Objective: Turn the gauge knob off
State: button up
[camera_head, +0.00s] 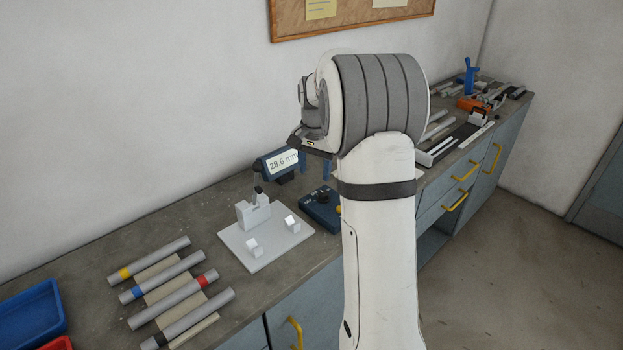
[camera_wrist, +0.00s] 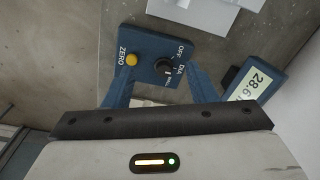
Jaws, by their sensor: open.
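The blue gauge box (camera_head: 321,209) lies on the bench, partly hidden behind my arm in the head view. The wrist view shows its top face (camera_wrist: 150,45) with a yellow ZERO button (camera_wrist: 131,60) and a black knob (camera_wrist: 161,66). OFF, DIA and a third, small label surround the knob. Its exact pointer direction is hard to make out. The display (camera_wrist: 258,84), also in the head view (camera_head: 281,163), reads about 28.6. My gripper (camera_wrist: 158,82) is open and empty, its blue fingers apart on either side of the knob in the wrist view. Contact is not visible.
A white plate with blocks (camera_head: 265,236) stands beside the gauge box. Several grey rods with coloured bands (camera_head: 165,291) lie on a rack at front left, near a blue tray (camera_head: 28,314). Tools and parts crowd the bench's far right end.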

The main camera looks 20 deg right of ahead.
aim_at(324, 193)
jog(key=w+d+f+m, duration=0.1)
jog(key=w+d+f, duration=0.1)
jog(key=w+d+f+m, duration=0.1)
jog(key=w+d+f, duration=0.2)
jog(key=shift+w+d+g+p, duration=0.2)
jog(key=shift+g+p, duration=0.1)
jog(key=shift+p, duration=0.1)
jog(key=shift+w+f+m, duration=0.1)
jog(key=shift+f+m, duration=0.2)
notch_tip(324, 193, down, 8)
jog(key=shift+r+p, duration=0.25)
jog(key=shift+p, duration=0.7)
jog(key=shift+c, duration=0.4)
